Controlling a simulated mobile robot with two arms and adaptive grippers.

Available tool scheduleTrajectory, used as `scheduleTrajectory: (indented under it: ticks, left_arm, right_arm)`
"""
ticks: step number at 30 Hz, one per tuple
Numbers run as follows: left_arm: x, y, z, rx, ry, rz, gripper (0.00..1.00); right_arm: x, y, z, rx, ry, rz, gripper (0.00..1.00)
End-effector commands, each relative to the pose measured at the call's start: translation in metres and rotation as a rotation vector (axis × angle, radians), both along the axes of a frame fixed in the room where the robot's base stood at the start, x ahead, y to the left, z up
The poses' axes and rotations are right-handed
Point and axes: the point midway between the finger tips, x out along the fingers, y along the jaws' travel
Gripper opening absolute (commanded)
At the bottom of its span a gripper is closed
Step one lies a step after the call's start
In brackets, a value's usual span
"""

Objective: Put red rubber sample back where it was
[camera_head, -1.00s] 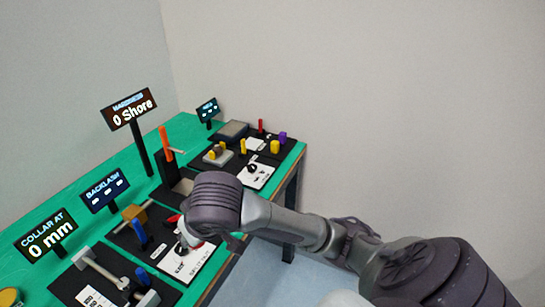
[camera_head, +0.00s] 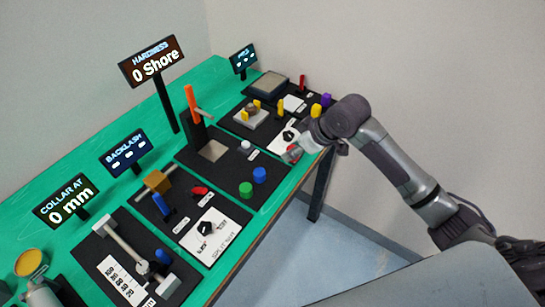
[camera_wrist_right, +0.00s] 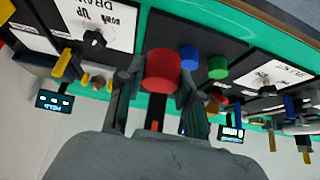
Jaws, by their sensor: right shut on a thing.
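The red rubber sample (camera_wrist_right: 162,70) is a short red cylinder between the two fingers of my right gripper (camera_wrist_right: 160,88) in the right wrist view. The blue sample (camera_head: 259,175) and green sample (camera_head: 246,189) stand upright on the black hardness board (camera_head: 222,168). They also show in the wrist view, blue (camera_wrist_right: 189,57) and green (camera_wrist_right: 218,67). My left gripper is out of view.
The hardness tester with an orange lever (camera_head: 193,105) stands behind the samples, below a "0 Shore" display (camera_head: 153,62). A white knob (camera_head: 245,145) is on the board. Boards with knobs and pegs flank it on the green bench (camera_head: 90,165). The board right of the blue sample looks bare.

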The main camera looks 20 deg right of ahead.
Motion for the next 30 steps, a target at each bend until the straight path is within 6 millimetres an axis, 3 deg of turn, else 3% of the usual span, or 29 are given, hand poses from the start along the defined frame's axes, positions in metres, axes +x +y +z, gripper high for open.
scheduleTrajectory:
  ticks: [6,10,14,22,30]
  left_arm:
    - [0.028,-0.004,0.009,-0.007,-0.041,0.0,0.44]
    - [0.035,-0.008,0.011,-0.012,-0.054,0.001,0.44]
    - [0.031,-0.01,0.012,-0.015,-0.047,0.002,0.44]
    - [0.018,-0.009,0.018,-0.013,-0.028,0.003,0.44]
    - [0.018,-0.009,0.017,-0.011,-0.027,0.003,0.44]
  right_arm:
    - [0.039,0.03,-0.026,0.002,0.001,0.0,0.01]
    - [0.052,0.038,-0.037,0.0,0.0,-0.001,0.01]
    - [0.056,0.041,-0.044,-0.001,0.001,-0.001,0.01]
    - [0.056,0.041,-0.079,-0.002,0.001,-0.002,0.01]
    - [0.056,0.041,-0.082,-0.002,-0.001,0.0,0.01]
